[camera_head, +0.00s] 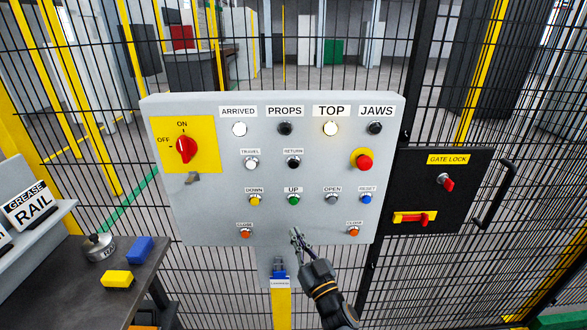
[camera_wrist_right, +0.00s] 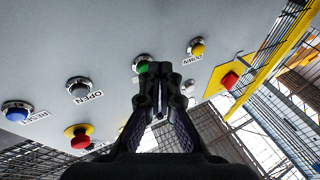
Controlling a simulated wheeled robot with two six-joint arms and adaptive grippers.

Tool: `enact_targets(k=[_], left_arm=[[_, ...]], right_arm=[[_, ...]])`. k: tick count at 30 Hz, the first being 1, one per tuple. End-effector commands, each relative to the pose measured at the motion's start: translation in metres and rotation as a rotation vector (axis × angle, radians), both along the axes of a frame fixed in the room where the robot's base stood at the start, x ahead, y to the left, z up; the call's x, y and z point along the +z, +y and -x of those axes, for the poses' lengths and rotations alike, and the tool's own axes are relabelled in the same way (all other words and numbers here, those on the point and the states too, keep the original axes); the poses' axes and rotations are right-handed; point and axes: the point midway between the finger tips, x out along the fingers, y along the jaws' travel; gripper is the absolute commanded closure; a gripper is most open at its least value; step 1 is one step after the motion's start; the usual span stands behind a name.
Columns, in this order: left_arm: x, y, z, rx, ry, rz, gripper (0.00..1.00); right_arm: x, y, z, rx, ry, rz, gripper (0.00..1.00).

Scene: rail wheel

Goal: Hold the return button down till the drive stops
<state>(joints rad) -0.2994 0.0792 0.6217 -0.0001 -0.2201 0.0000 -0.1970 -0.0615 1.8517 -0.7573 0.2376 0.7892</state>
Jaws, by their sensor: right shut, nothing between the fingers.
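The grey control panel (camera_head: 205,220) faces me. The return button (camera_head: 293,162) is a black button in its upper middle, under the label RETURN, with nothing touching it in the head view. My right gripper (camera_head: 297,236) is shut and empty, in front of the panel's lower middle, below the green UP button (camera_head: 293,199). In the right wrist view its closed fingers (camera_wrist_right: 157,75) overlap the edge of the UP button (camera_wrist_right: 143,63); I cannot tell contact there. The return button is not visible in that view. My left gripper is not in view.
The ARRIVED lamp (camera_head: 239,128) and TOP lamp (camera_head: 330,128) look bright; PROPS (camera_head: 285,128) and JAWS (camera_head: 375,128) are dark. A red emergency button (camera_head: 364,162) and red rotary switch (camera_head: 185,149) stick out. A gate lock box (camera_head: 445,205) is right; a bench (camera_head: 75,285) is left.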

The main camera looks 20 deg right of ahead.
Motion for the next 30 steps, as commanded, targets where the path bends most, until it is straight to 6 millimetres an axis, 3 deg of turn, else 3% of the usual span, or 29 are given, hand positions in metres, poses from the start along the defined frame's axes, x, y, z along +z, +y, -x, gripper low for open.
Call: enact_targets(k=[3,6,12,18,30], left_arm=[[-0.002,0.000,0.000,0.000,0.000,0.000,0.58],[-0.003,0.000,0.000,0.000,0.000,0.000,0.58],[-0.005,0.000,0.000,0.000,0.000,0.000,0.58],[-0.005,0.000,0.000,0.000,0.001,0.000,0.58],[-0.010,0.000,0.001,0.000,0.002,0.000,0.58]], right_arm=[[0.059,0.005,0.008,0.026,-0.127,-0.006,1.00],[0.101,0.009,0.019,0.047,-0.217,-0.006,1.00],[0.155,0.014,0.039,0.077,-0.334,-0.002,1.00],[0.170,0.016,0.046,0.086,-0.368,0.001,1.00],[0.167,0.014,0.039,0.086,-0.368,0.002,1.00]])
